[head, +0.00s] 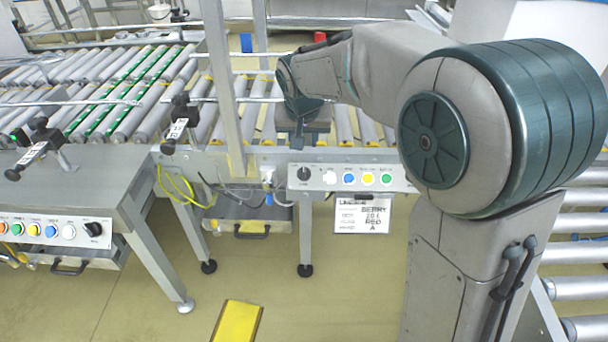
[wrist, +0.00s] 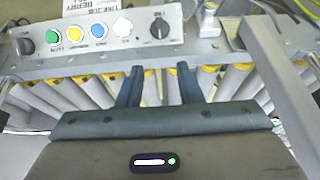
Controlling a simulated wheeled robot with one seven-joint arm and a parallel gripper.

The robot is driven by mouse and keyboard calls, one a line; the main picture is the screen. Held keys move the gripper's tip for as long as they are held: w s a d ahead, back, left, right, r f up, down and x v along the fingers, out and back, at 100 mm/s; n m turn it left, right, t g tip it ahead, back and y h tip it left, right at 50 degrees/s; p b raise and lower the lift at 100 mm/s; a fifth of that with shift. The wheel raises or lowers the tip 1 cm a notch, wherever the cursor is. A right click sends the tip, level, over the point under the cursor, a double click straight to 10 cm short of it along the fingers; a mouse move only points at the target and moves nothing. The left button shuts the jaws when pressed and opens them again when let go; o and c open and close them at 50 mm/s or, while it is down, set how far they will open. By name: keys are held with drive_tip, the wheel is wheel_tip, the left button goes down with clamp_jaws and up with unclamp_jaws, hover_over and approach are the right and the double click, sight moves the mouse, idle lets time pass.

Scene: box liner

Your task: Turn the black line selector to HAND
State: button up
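A black selector knob (head: 304,174) sits at the left end of the grey control panel (head: 330,187) on the middle conveyor's front. In the wrist view the same knob (wrist: 160,28) is just beyond my fingertips, with small markings around it too blurred to read. Its setting cannot be made out. My gripper (head: 297,140) hangs over the rollers just behind the panel. A second black knob (wrist: 26,42) is at the panel's other end.
White, blue, yellow and green buttons (wrist: 74,35) line the panel beside the knob. A white sign (head: 362,214) hangs below. An upright grey post (head: 225,90) stands left of my gripper. Another panel with a black knob (head: 93,229) is at the left. A yellow block (head: 237,322) is on the floor.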

sight(304, 167)
drive_tip(key=b+x, duration=0.4)
drive_tip(key=x, duration=1)
drive_tip(key=shift+w+r, duration=0.1)
clamp_jaws()
